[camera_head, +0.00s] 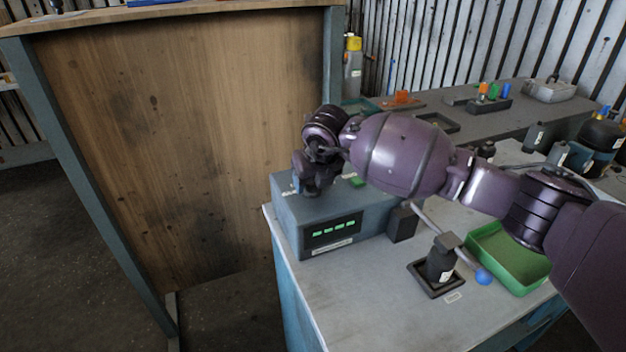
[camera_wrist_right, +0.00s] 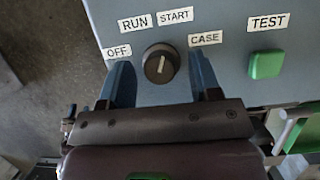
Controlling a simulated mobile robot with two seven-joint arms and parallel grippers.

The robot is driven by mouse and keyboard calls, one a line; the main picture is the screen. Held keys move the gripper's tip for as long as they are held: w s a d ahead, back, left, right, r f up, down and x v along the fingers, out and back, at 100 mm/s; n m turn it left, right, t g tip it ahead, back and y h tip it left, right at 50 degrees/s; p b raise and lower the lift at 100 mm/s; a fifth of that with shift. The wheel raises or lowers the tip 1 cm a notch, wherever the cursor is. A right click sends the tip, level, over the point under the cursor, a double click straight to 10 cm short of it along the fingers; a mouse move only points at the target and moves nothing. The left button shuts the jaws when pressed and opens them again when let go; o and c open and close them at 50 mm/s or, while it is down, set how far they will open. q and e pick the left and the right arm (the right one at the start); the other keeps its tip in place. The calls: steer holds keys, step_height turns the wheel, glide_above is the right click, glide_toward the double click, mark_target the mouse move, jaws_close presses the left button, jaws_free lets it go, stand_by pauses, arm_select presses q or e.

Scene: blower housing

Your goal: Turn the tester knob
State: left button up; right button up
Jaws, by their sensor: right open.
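The tester (camera_head: 283,221) is a blue-grey box at the near left corner of the bench, with a dark display showing green marks. Its top also shows in the right wrist view (camera_wrist_right: 225,55). The black round tester knob (camera_wrist_right: 160,63) stands there among the labels OFF, RUN, START and CASE. Its white line points roughly up, toward the RUN and START labels. My right gripper (camera_wrist_right: 160,70) is open, one blue finger on each side of the knob, with visible gaps. In the head view my right gripper (camera_head: 314,182) is over the box and hides the knob. My left gripper is not in view.
A green TEST button (camera_wrist_right: 266,64) is right of the knob. On the bench (camera_head: 365,300), a green tray (camera_head: 512,275) and a dark bottle in a square holder (camera_head: 440,264) stand right of the tester. A tall wooden panel (camera_head: 180,130) rises at left.

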steer(key=shift+s+r, duration=0.15)
steer(key=shift+r, duration=0.35)
steer(key=v, duration=0.9)
steer(key=shift+r, duration=0.35)
steer(key=shift+s+d+f, duration=0.1)
steer(key=shift+s, duration=0.1)
